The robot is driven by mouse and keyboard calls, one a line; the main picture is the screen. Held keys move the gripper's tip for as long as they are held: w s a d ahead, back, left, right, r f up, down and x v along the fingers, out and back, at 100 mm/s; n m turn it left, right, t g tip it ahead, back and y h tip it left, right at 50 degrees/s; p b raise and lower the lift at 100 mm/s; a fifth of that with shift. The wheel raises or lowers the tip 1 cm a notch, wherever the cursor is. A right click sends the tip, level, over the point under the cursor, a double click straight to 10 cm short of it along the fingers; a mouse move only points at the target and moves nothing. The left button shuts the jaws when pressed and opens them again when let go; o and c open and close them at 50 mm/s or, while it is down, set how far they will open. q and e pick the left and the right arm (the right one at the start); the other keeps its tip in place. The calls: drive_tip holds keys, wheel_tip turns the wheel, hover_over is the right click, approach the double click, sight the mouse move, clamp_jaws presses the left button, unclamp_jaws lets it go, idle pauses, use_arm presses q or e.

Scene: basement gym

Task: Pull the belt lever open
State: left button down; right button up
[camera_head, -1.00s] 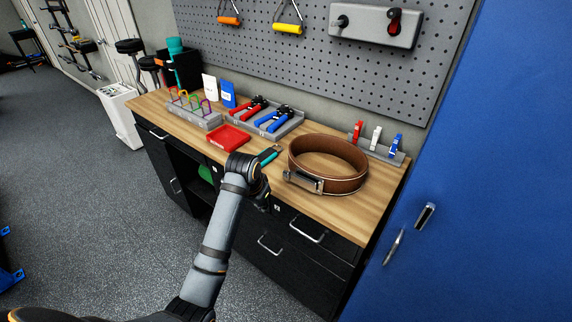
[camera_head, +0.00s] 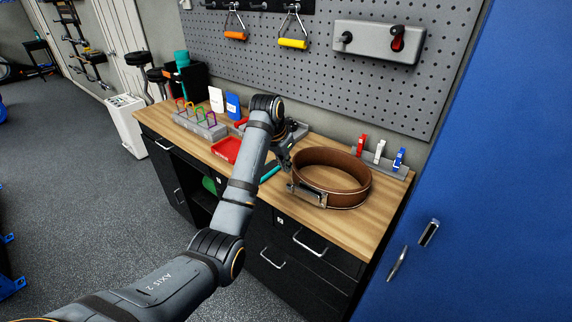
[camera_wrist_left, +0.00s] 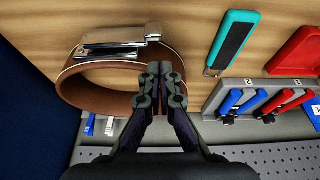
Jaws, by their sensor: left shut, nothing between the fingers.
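A brown leather belt (camera_head: 350,197) stands coiled in a ring on the wooden bench. Its metal lever buckle (camera_head: 305,193) is on the front left side of the ring. In the left wrist view the belt (camera_wrist_left: 88,94) is at the left, with the silver lever (camera_wrist_left: 115,37) lying flat along the buckle. My left gripper (camera_head: 287,164) is shut and empty, just left of the belt and behind the buckle. Its closed fingertips (camera_wrist_left: 160,74) appear beside the belt in the wrist view; whether they touch it I cannot tell. My right gripper is not in view.
A teal-handled tool (camera_wrist_left: 232,42) lies beside the belt. A red tray (camera_head: 226,149) and a rack of coloured loops (camera_head: 203,122) are further left. Coloured clips (camera_head: 379,152) stand behind the belt. A blue cabinet (camera_head: 475,160) borders the right side.

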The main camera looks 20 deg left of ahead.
sight(302, 194)
use_arm(q)
drive_tip(key=x, duration=0.7)
drive_tip(key=shift+p, duration=0.4)
